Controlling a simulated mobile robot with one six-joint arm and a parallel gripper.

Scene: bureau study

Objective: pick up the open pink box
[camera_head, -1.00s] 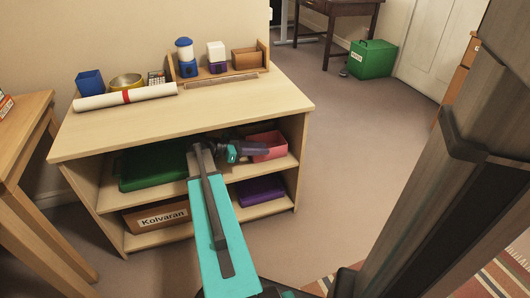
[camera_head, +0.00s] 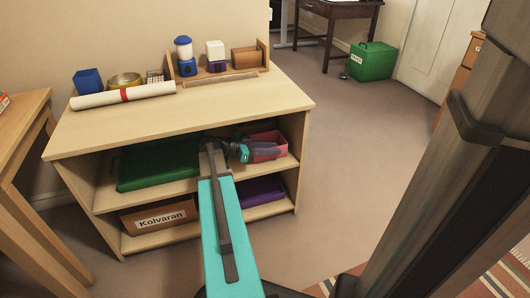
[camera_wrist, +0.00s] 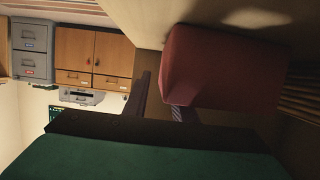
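The pink box (camera_head: 268,137) stands at the right end of the upper shelf of the low wooden bookcase. Its top is open in the head view. My gripper (camera_head: 272,150) is at the shelf opening, against or just in front of the box, and covers part of its front. In the wrist view the box (camera_wrist: 225,68) fills the upper right, very close. My two dark fingers (camera_wrist: 164,104) show apart there, with a corner of the box near the gap between them. Whether they touch the box I cannot tell.
A green case (camera_head: 158,166) lies left on the same shelf. Below are a Kolvaran box (camera_head: 160,217) and a purple item (camera_head: 262,191). The bookcase top (camera_head: 190,115) lies close above my gripper. The floor (camera_head: 345,180) to the right is open.

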